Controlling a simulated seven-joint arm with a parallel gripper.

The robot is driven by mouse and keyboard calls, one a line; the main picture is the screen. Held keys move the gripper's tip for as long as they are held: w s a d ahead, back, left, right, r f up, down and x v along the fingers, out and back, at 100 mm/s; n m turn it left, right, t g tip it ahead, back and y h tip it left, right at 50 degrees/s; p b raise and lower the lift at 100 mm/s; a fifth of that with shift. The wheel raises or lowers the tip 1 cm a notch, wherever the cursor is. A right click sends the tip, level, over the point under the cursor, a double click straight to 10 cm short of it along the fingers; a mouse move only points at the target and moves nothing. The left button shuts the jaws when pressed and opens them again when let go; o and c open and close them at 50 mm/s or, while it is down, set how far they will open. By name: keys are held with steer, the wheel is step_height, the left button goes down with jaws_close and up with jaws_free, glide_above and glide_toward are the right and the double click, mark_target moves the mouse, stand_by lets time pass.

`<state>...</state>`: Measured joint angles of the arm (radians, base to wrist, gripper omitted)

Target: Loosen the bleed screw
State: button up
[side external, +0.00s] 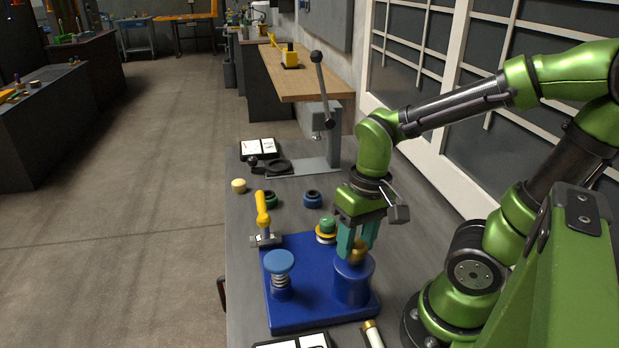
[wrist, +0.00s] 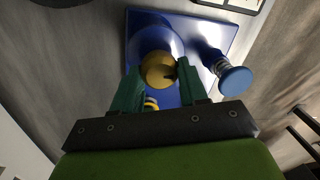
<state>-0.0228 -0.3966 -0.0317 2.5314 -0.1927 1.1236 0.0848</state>
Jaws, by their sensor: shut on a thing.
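The bleed screw seems to be the brass knob (side external: 357,254) on top of a blue cylinder (side external: 353,281). The cylinder stands at the right of a blue base plate (side external: 300,318). My gripper (side external: 356,250) points down over the cylinder, with its green fingers shut on the brass knob. In the wrist view the round brass knob (wrist: 158,70) sits between the two fingertips (wrist: 160,76), with a dark notch on its right side. The fingers hide parts of its sides.
Behind are a green ring (side external: 270,200), a blue ring (side external: 312,199) and a lever press (side external: 322,120). A light cylinder (side external: 372,335) lies at the front.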

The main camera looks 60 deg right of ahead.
steer(key=n, duration=0.4)
steer(key=shift+w, duration=0.1)
steer(key=n+g, duration=0.1)
steer(key=n, duration=0.3)
steer(key=shift+a+n, duration=0.1)
steer(key=shift+n, duration=0.3)
steer(key=n, duration=0.4)
steer(key=shift+a, duration=0.1)
steer(key=shift+n+g+h, duration=0.3)
steer(key=shift+n+g, duration=0.1)
steer(key=shift+n, duration=1.9)
steer(key=o, duration=1.1)
